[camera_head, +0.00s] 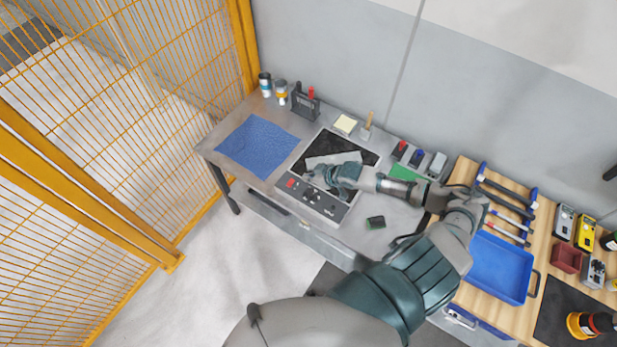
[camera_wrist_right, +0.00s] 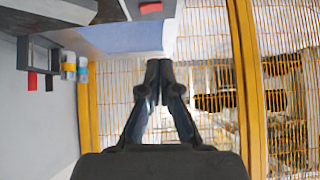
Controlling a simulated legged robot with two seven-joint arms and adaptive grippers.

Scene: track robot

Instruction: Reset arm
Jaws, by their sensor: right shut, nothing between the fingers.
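My right arm reaches in from the lower right in the head view. My right gripper (camera_head: 318,177) is over the black and grey device (camera_head: 318,202) on the metal bench, near a light grey plate on it; I cannot tell from the head view whether it touches. In the right wrist view the right gripper (camera_wrist_right: 158,68) has its two fingers together at the tips, with nothing between them. My left gripper is not in view.
A blue cloth (camera_head: 257,146) lies left of the device. Cans (camera_head: 281,91) and a black holder (camera_head: 305,101) stand behind. A small dark item (camera_head: 376,222) lies near the front edge. A blue tray (camera_head: 499,267) and tools are at right. A yellow mesh fence (camera_head: 90,130) is at left.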

